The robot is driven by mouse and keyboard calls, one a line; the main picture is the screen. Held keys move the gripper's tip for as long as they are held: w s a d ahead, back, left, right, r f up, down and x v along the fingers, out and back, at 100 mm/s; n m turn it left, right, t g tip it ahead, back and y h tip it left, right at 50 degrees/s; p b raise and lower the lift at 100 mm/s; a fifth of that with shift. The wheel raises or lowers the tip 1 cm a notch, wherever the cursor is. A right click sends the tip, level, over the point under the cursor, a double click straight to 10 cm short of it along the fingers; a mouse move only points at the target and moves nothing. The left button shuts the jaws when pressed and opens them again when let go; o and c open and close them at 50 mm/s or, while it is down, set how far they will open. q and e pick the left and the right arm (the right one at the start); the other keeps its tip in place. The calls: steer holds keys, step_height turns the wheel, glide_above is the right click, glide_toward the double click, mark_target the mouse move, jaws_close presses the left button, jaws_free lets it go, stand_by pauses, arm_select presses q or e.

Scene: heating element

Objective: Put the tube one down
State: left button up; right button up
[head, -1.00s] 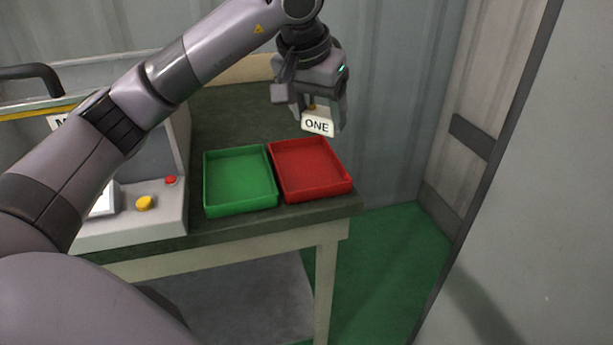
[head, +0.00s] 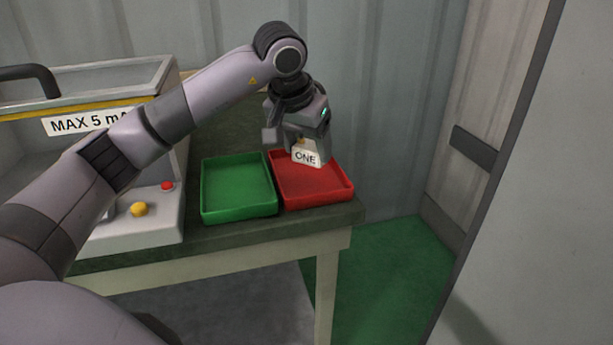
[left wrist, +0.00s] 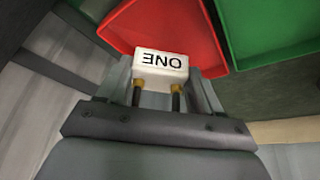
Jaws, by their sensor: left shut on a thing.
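The tube one (head: 305,156) is a white block labelled "ONE". My left gripper (head: 308,148) is shut on it and holds it over the back part of the red tray (head: 318,203). In the left wrist view the tube one (left wrist: 161,65) sits between the fingers, with two brass-coloured pins toward the gripper, and the red tray (left wrist: 190,30) lies beyond it. I cannot tell whether the tube touches the tray floor. My right gripper is not in view.
An empty green tray (head: 238,212) stands left of the red one on the dark table top (head: 225,232). Further left is a device marked "MAX 5 m…" with a red button (head: 167,186) and a yellow button (head: 139,209). A wall stands close behind.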

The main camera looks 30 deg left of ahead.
arm_select(q)
steer(key=shift+f+b, duration=0.35)
steer(key=shift+f, duration=2.5)
steer(key=shift+f, duration=0.1)
steer(key=o, duration=1.2)
steer(key=shift+r, duration=0.25)
steer(key=p+v, duration=0.1)
steer(key=v, duration=1)
steer(key=shift+s+r+p, duration=0.15)
steer(key=shift+r+p, duration=0.2)
steer(key=shift+s, duration=0.1)
